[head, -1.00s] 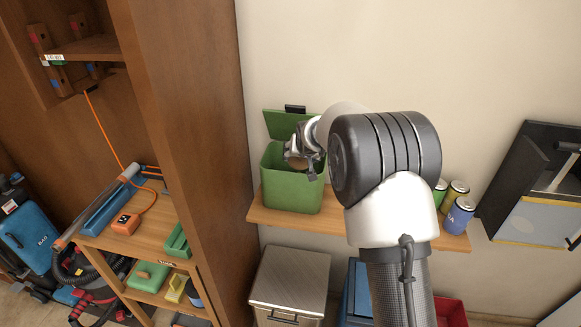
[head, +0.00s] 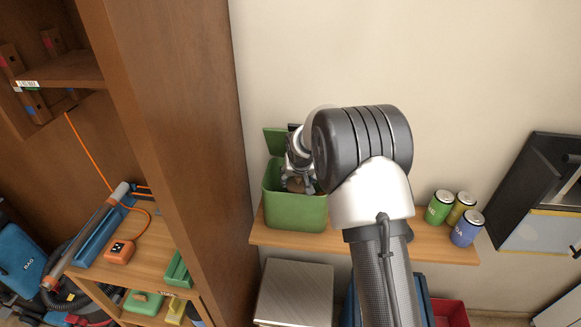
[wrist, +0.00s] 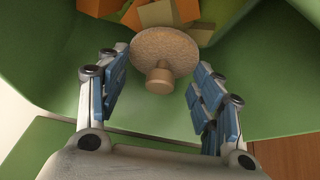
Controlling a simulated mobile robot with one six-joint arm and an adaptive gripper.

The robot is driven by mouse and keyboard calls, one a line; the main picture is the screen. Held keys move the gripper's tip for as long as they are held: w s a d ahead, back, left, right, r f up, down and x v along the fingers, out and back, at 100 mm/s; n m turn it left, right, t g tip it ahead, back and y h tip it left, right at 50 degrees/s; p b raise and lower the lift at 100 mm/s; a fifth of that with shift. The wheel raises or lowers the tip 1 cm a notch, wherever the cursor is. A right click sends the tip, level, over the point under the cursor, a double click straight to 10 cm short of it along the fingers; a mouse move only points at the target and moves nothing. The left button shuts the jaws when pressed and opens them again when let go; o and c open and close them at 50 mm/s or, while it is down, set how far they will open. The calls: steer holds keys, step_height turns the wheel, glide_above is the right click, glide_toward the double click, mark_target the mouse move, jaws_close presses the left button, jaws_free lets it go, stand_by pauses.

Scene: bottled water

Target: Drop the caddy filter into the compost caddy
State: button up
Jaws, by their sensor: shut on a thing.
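The compost caddy (head: 295,212) is a green box on a wooden shelf, with its lid (head: 275,141) raised at the back. My gripper (head: 297,180) points down at the caddy's open mouth. The caddy filter (wrist: 165,50) is a brown speckled disc with a short round knob. The filter shows small in the head view (head: 295,185), at the mouth. Orange and tan chunks (wrist: 155,14) lie inside the caddy beyond the filter. My arm hides part of the lid.
Several cans (head: 463,210) stand on the shelf (head: 420,247) to the right. A tall wooden cabinet side (head: 170,130) rises left of the caddy. A metal-topped bin (head: 294,290) and a red container (head: 451,312) are below the shelf.

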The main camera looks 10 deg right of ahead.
mark_target(299, 185)
step_height(299, 185, down, 3)
steer(key=shift+a+f+b, duration=0.1)
steer(key=shift+b, duration=0.35)
steer(key=shift+s+d, duration=0.25)
steer(key=shift+s, duration=0.15)
steer(key=shift+w+a, duration=0.1)
steer(key=shift+w, duration=0.05)
steer(key=shift+f+b, duration=0.5)
steer(key=shift+b, duration=0.1)
steer(key=o, duration=0.8)
steer(key=shift+r, duration=0.2)
